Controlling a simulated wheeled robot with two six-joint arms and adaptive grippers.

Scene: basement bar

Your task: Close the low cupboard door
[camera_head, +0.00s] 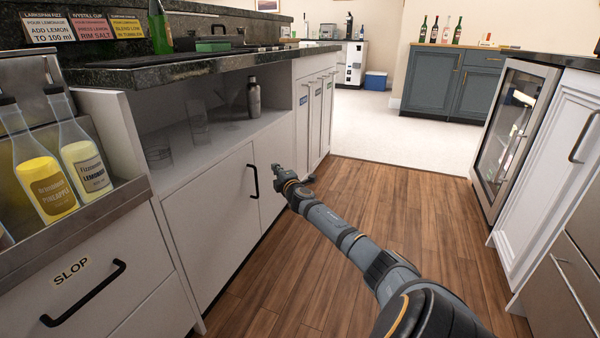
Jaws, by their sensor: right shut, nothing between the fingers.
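The low cupboard has a white door (208,225) with a black vertical handle (253,180) near its right edge, in the left half of the head view. The door looks flush or nearly flush with the white panel (272,203) to its right; I cannot tell whether a small gap is left. My right gripper (277,172) is shut and empty, just right of the handle and in front of that panel. It looks apart from the handle, though contact with the panel is hard to judge. My left gripper is out of view.
Above the door is an open shelf with glasses and a metal shaker (253,97), under a dark stone counter (190,66). A bottle rack (110,203) and SLOP drawer (95,285) stand at near left. Wooden floor (385,205) is clear between the counters; a glass-door fridge (512,135) is right.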

